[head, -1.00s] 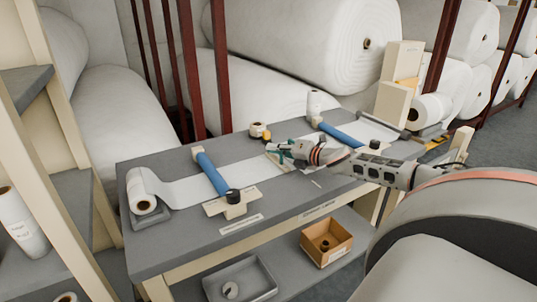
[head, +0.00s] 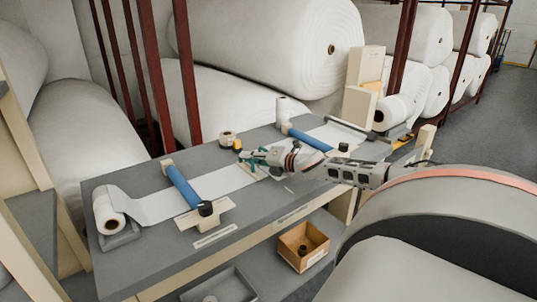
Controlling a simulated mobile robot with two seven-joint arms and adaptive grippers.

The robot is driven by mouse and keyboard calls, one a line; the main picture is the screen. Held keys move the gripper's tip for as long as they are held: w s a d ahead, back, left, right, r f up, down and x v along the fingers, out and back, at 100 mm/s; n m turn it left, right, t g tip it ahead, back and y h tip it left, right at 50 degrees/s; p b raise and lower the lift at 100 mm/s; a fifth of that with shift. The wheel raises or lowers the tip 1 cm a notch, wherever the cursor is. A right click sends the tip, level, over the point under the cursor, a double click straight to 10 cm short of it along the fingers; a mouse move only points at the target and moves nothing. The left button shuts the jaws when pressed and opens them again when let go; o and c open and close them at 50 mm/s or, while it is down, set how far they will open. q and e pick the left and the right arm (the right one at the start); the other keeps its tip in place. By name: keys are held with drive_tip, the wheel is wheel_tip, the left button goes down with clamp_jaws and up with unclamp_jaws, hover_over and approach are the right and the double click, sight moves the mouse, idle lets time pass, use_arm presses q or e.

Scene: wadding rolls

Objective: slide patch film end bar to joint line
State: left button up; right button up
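My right gripper (head: 254,157), with teal fingers, is low over the white film strip (head: 230,178) between the two blue rollers. A pale wooden bar or frame (head: 258,173) shows right at its fingertips; I cannot tell whether the fingers hold it or how far they are open. The left blue roller (head: 184,187) lies across the strip near a small white roll (head: 110,215) at the table's left end. The right blue roller (head: 310,140) lies behind my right wrist. The joint line is not clearly seen. My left gripper is out of view.
The grey table (head: 150,262) has a tape roll (head: 226,139) and a small upright white roll (head: 288,109) near its back edge. A cardboard box (head: 303,246) and a grey tray (head: 218,288) sit on the lower shelf. Large wadding rolls (head: 270,45) and dark red posts (head: 187,75) stand behind.

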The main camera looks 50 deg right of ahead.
drive_tip(key=r, duration=0.2)
hover_over(275, 179)
drive_tip(key=x, duration=0.2)
drive_tip(key=shift+w+a, duration=0.2)
drive_tip(key=shift+v, duration=1.2)
drive_tip(key=shift+r, duration=0.2)
